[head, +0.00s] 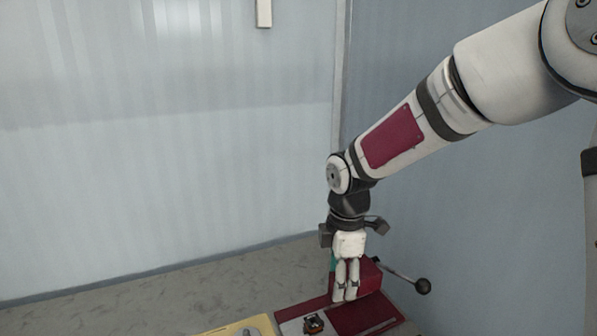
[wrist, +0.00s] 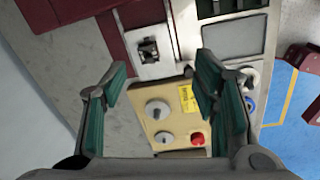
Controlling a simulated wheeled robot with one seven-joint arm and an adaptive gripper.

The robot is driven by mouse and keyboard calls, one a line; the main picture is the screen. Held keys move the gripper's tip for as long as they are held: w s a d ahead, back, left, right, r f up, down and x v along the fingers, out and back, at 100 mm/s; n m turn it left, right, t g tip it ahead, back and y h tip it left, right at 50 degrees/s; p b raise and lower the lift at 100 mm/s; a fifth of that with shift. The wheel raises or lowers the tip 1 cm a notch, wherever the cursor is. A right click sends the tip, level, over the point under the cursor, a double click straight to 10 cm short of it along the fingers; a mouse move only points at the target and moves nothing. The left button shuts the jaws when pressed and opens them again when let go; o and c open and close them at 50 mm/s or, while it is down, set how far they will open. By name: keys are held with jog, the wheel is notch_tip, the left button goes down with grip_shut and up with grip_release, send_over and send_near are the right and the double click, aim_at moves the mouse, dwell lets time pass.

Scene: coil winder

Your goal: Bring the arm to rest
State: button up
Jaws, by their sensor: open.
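My gripper (head: 345,290) points down at the end of my arm, in front of the dark red machine in the head view. In the wrist view my gripper (wrist: 160,95) is open, its two green-padded fingers wide apart with nothing between them held. Beyond the fingers is a beige control panel (wrist: 175,125) with grey knobs, a yellow label and a red button (wrist: 198,139). A small dark part on a light plate (wrist: 150,68) lies past the fingertips. How far the fingers are above these cannot be told.
A black ball-ended lever (head: 423,286) sticks out right of the machine (head: 368,278). The panel's yellowish edge (head: 232,328) shows at the bottom. Walls stand behind and to the right. Blue floor (wrist: 290,130) shows in the wrist view.

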jog(key=s+d+r+m+t+h, duration=0.2)
jog(key=s+d+r+m, duration=0.6)
jog(key=s+r+m, duration=0.35)
jog(key=s+d+r+m+t+y, duration=0.1)
jog(key=s+d+r+m+t, duration=0.1)
jog(key=s+m, duration=0.6)
jog(key=s+r, duration=0.1)
jog(key=s, duration=0.3)
jog(key=shift+d+y, duration=0.25)
jog(key=shift+y, duration=0.15)
